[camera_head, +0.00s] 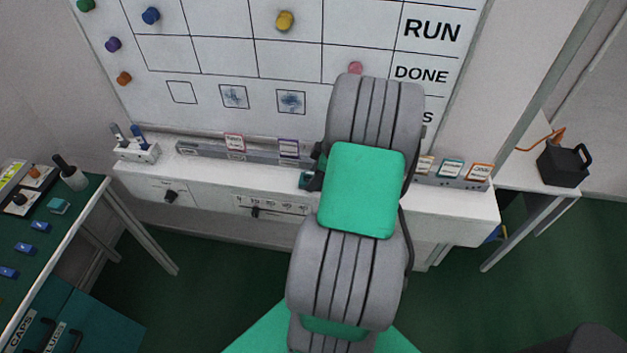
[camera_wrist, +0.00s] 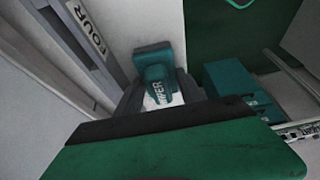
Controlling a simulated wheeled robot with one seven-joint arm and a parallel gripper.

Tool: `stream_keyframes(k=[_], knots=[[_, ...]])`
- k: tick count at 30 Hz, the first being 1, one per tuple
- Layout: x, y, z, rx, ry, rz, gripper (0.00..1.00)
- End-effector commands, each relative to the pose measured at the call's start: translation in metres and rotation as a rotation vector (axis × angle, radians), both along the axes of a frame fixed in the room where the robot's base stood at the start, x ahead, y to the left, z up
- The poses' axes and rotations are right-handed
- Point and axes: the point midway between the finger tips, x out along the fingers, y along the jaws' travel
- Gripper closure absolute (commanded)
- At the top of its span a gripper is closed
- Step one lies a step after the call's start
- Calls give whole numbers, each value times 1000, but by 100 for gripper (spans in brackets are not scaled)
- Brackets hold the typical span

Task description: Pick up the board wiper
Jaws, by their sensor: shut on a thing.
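In the head view a small teal patch of the wiper (camera_head: 305,180) shows at the left edge of my arm, by the white ledge (camera_head: 215,180). My arm covers most of the gripper there. I cannot tell whether the wiper touches the ledge.
A whiteboard (camera_head: 225,55) with coloured magnets stands behind the ledge. A grey rail with label cards (camera_head: 455,180) and a pen holder (camera_head: 135,150) are on the ledge. A green-topped bench (camera_head: 60,235) is at left, a black box (camera_head: 563,165) at right. Green floor lies between.

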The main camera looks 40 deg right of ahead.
Motion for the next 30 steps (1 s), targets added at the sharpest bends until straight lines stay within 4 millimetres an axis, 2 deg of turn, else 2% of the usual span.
stream_keyframes(k=[2,9,20,25,30], knots=[[0,0,0,0,0,0,75],[0,0,0,0,0,0,95],[0,-1,6,-2,-1,0,95],[1,-1,32,-6,-3,0,95],[-38,-4,76,-8,-3,-7,95]])
